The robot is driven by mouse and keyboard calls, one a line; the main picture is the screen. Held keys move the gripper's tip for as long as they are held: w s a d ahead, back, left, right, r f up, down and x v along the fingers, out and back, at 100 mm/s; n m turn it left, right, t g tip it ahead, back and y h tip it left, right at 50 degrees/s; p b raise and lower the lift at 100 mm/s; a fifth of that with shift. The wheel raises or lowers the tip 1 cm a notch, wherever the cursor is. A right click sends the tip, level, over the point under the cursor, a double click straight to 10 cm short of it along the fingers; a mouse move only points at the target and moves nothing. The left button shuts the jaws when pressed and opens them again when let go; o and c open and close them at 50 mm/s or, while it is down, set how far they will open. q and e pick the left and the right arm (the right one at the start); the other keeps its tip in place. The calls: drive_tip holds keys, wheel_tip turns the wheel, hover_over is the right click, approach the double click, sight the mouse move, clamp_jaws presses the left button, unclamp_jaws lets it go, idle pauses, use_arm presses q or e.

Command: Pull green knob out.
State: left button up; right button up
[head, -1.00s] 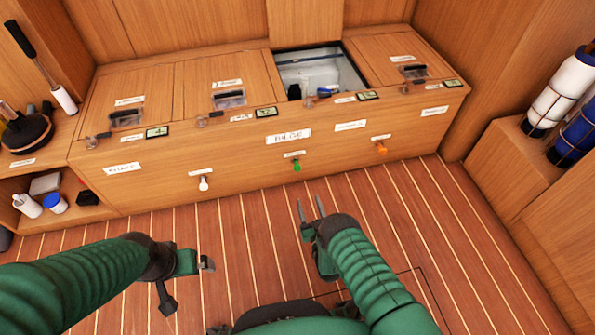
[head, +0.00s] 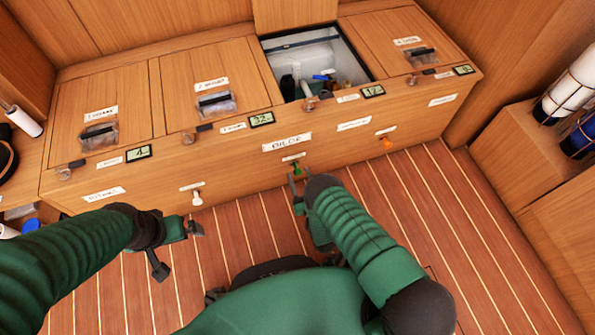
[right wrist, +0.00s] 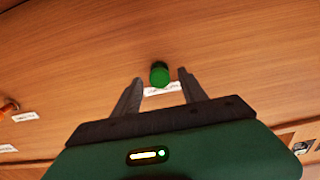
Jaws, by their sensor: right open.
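The green knob (head: 297,168) sticks out of the front of the wooden bench, under a small white label. In the right wrist view the green knob (right wrist: 159,74) shows just beyond and between the fingertips. My right gripper (head: 298,181) is open, with its fingers pointing at the knob; in the right wrist view its two fingers (right wrist: 158,76) are spread on either side of the knob, with no clear contact. My left gripper (head: 196,229) is low at the left, apart from the bench; whether its jaws are open is unclear.
A white knob (head: 197,198) is left of the green one and an orange knob (head: 387,142) is right of it. An open hatch (head: 320,65) holds several items. Strapped cylinders (head: 575,90) stand at the right. The plank floor (head: 420,200) is clear.

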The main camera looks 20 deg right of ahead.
clamp_jaws()
idle(1.4)
